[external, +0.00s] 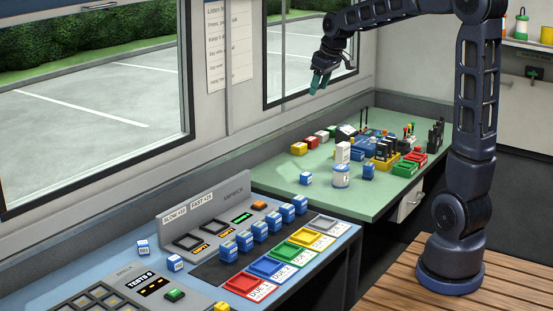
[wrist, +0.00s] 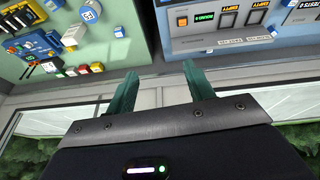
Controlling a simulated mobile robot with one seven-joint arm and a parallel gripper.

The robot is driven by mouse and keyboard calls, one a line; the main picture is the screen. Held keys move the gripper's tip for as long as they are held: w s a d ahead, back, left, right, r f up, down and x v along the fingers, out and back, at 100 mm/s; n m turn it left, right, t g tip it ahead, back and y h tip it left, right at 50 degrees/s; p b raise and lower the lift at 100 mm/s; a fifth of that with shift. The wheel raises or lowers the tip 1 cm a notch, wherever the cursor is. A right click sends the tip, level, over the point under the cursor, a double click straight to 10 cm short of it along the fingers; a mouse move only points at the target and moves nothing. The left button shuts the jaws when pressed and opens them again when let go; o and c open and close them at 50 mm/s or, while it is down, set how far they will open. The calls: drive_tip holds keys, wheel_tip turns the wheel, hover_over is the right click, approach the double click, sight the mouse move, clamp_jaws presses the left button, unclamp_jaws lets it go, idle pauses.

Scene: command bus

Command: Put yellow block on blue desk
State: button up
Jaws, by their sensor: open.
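A small yellow block (external: 299,149) with a white label sits on the green desk, at the near end of a row by the window wall. In the wrist view the yellow block (wrist: 97,68) shows left of my fingers. The blue desk (external: 108,264) is in the foreground and shows top right in the wrist view (wrist: 190,43). Another yellow block (external: 221,307) is at the bottom edge of the external view, partly cut off. My gripper (external: 320,82) is open and empty, high in front of the window; it also shows in the wrist view (wrist: 161,77).
The green desk (external: 275,185) also holds red blocks (external: 311,142), blue blocks (external: 306,179), a can (external: 341,176) and coloured trays. The blue desk carries a raised panel (external: 195,208), several blue blocks and coloured trays (external: 283,253). The window wall stands close behind my gripper.

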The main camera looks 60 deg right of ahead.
drive_tip(key=w+d+f, duration=0.4)
drive_tip(key=w+d, duration=0.1)
drive_tip(key=d, duration=0.3)
drive_tip(key=w+d+f, duration=0.4)
drive_tip(key=w+d, duration=0.1)
drive_tip(key=d, duration=0.3)
drive_tip(key=w+d+f, duration=0.5)
drive_tip(key=d, duration=0.4)
drive_tip(key=shift+m, duration=0.3)
drive_tip(key=d+f, duration=0.8)
drive_tip(key=w+d+f, duration=0.1)
drive_tip(key=d+f, duration=0.7)
drive_tip(key=w+d+f, duration=0.1)
drive_tip(key=d+f, duration=0.7)
drive_tip(key=shift+w+d+f, duration=0.15)
drive_tip(key=shift+d+f, duration=0.2)
drive_tip(key=shift+d, duration=0.05)
drive_tip(key=shift+w+d+x, duration=0.1)
drive_tip(key=shift+w+x, duration=0.1)
drive_tip(key=shift+x, duration=1.25)
drive_tip(key=shift+w+d+x, duration=0.1)
drive_tip(key=shift+w+x, duration=0.05)
drive_tip(key=shift+x, duration=1.25)
drive_tip(key=shift+r+t, duration=0.2)
drive_tip(key=shift+t, duration=0.1)
clamp_jaws()
drive_tip(key=shift+r, duration=0.1)
